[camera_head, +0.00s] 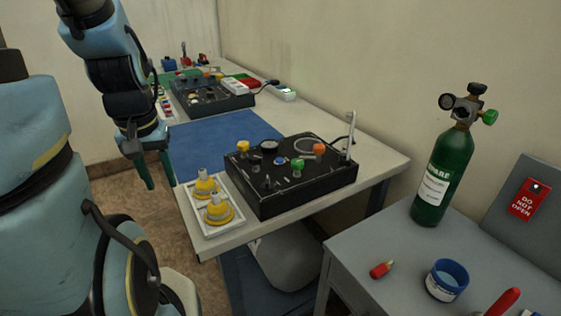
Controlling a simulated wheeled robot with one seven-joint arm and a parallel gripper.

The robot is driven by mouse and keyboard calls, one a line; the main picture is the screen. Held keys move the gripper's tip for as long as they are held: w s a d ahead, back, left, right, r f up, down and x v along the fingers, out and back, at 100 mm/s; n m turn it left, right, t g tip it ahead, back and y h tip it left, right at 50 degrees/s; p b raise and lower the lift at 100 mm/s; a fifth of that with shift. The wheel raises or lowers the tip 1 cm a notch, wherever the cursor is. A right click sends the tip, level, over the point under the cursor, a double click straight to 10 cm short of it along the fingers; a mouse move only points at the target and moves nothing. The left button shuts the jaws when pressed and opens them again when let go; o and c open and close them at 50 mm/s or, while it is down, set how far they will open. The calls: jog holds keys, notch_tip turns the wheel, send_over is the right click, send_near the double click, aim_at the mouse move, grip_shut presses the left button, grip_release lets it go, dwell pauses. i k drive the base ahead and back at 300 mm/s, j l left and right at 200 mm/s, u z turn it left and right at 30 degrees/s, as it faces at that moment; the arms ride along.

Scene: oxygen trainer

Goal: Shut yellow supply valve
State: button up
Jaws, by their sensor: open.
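A black trainer box (305,190) sits at the near end of the long table. A yellow knob (243,147) stands at its left back corner; I take it to be the yellow supply valve, and its handle angle is too small to read. A green knob (297,165) and an orange knob (319,149) also stand on the box. My gripper (161,186) is open and empty, pointing down at the left beside the table edge, left of the box and apart from the knobs. My arm fills the left side of the view.
A white tray (208,230) with two yellow-based fittings lies left of the box. A blue mat (215,140) lies behind it, clear. Another black panel (212,97) is farther back. A green cylinder (446,175) stands on the grey bench (375,240) at right.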

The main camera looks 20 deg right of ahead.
aim_at(243, 146)
jog(key=k+u, duration=0.1)
jog(key=u, duration=0.25)
jog(key=k+u, duration=0.15)
jog(key=u, duration=0.2)
jog(key=k+u, duration=0.1)
jog(key=u, duration=0.3)
